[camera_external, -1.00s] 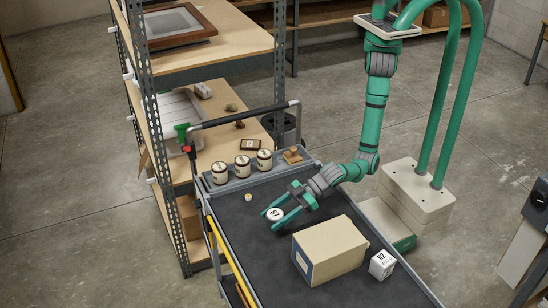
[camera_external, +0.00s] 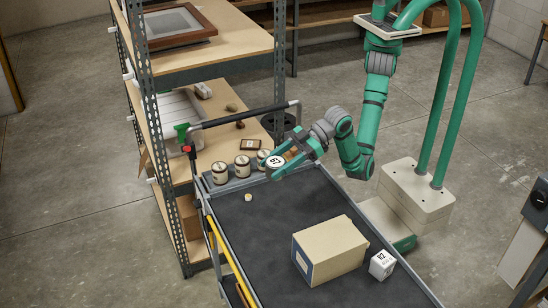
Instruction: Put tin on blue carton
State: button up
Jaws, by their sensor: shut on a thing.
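The tin (camera_external: 275,161) is round and pale with a dark "67" on its lid. My gripper (camera_external: 274,168) is shut on it, a finger on either side, and holds it above the far end of the cart. The lower part of the tin is partly hidden by a finger. The blue carton (camera_external: 329,250) is a large box with a tan top and front and a blue end face on its left. It sits on the cart's dark mat, nearer the camera than my gripper and lower right of it. Its top is bare.
A white box (camera_external: 381,265) marked "82" stands right of the carton. Several labelled tins (camera_external: 219,174) stand in the tray at the cart's far end. A small yellow-topped item (camera_external: 248,198) lies on the mat (camera_external: 265,230). The cart's handle (camera_external: 245,117) rises behind, beside a shelf unit.

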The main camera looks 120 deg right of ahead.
jog(key=s+a+n+y, duration=0.1)
jog(key=s+a, duration=0.3)
jog(key=s, duration=0.3)
jog(key=s+a+f, duration=0.1)
jog(key=s+a, duration=0.2)
jog(key=s, duration=0.3)
jog(key=s+a+n+y, duration=0.1)
jog(key=s+a, duration=0.3)
jog(key=s, duration=0.3)
send_over(328, 234)
jog(key=s, duration=0.1)
jog(key=shift+g, duration=0.3)
jog(key=f, duration=0.8)
jog(key=shift+d+f, duration=0.3)
jog(key=shift+f, duration=0.05)
jog(key=shift+w+a+f, duration=0.3)
jog(key=shift+w+f, duration=0.15)
jog(key=shift+f, duration=0.15)
jog(key=shift+w+a+f, duration=0.1)
jog(key=shift+f, duration=1.55)
jog(key=shift+f, duration=0.15)
jog(key=o, duration=1.1)
